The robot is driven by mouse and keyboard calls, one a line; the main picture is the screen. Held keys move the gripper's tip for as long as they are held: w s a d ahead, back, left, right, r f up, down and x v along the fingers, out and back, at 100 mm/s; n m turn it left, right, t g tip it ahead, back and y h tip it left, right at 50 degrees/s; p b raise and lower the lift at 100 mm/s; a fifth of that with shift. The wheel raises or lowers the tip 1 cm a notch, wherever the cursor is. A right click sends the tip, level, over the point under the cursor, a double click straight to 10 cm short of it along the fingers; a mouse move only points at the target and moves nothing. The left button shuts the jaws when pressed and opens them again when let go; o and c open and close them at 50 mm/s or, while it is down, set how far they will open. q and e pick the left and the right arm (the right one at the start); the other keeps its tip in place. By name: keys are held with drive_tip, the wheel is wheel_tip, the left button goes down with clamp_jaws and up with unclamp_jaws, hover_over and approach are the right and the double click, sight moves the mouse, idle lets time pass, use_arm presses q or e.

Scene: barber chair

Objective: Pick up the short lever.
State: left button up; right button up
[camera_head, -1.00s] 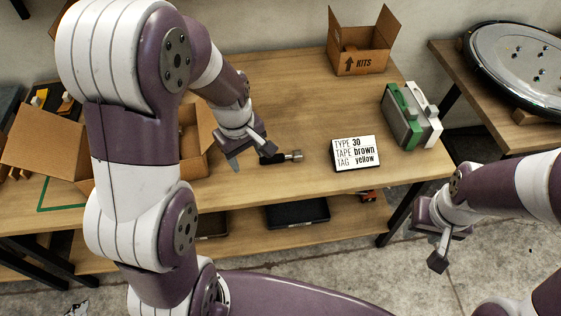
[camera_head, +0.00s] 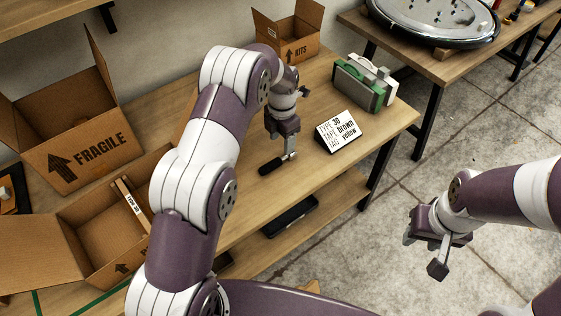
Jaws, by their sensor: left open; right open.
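The short lever (camera_head: 270,166), with a black grip and a metal end, lies on the wooden table (camera_head: 335,167) near its front edge. My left gripper (camera_head: 283,140) is open and points down just above and behind the lever's metal end. Its fingers partly cover that end, and I cannot tell whether they touch it. My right gripper (camera_head: 424,254) is open and empty, out over the floor at the right, away from the table.
A sign (camera_head: 339,131) and a green and grey case (camera_head: 362,84) stand right of my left gripper. A KITS box (camera_head: 301,50) is at the back. A FRAGILE box (camera_head: 88,160) and another open carton (camera_head: 75,225) are at the left. A side table (camera_head: 440,68) holds a round panel.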

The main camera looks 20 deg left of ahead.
sight(279, 158)
use_arm(q)
drive_tip(key=f, duration=0.8)
drive_tip(key=shift+s+a+p, duration=0.3)
drive_tip(key=shift+a+p, duration=0.05)
clamp_jaws()
